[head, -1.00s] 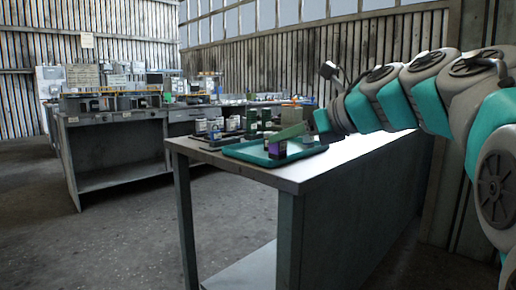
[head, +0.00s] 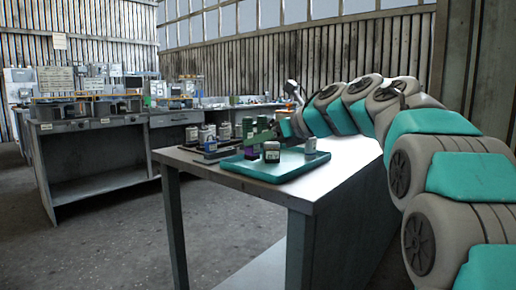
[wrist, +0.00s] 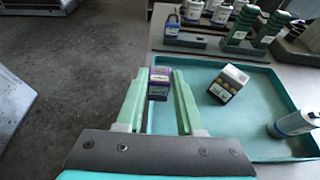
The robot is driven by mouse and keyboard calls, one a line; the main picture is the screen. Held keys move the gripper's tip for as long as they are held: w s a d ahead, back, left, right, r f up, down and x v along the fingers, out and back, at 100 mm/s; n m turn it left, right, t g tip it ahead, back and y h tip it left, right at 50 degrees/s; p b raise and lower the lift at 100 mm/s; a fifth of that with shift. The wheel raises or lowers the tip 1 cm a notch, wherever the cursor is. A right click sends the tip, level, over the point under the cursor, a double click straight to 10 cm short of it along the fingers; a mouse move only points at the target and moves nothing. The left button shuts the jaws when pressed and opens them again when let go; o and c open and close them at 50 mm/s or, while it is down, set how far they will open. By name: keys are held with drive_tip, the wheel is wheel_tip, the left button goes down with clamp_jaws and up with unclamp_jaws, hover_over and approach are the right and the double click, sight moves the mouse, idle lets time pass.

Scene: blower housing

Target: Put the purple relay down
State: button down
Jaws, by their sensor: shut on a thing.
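My gripper (wrist: 158,80) is shut on the purple relay (wrist: 159,84), with one green finger on each side of it. In the wrist view the relay is upright in the picture, at the left edge of the teal tray (wrist: 190,143).
A black relay (wrist: 229,83) stands in the tray, right of my gripper. A white cylinder (wrist: 291,123) is farther right. Holders with several cylinders and green parts (wrist: 241,24) line the back. The tray's middle front is clear.

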sight(257, 147)
drive_tip(key=w, duration=0.5)
drive_tip(key=shift+a+f+p, duration=0.1)
drive_tip(key=shift+a+p, duration=0.15)
drive_tip(key=shift+p, duration=0.15)
drive_tip(key=shift+w+a+f, duration=0.1)
drive_tip(key=shift+w+f, duration=0.1)
drive_tip(key=shift+w, duration=0.5)
drive_tip(key=shift+s+f, duration=0.1)
drive_tip(key=shift+f, duration=1.6)
drive_tip(key=shift+f, duration=0.15)
drive_tip(key=c, duration=0.5)
unclamp_jaws()
drive_tip(key=shift+c, duration=0.2)
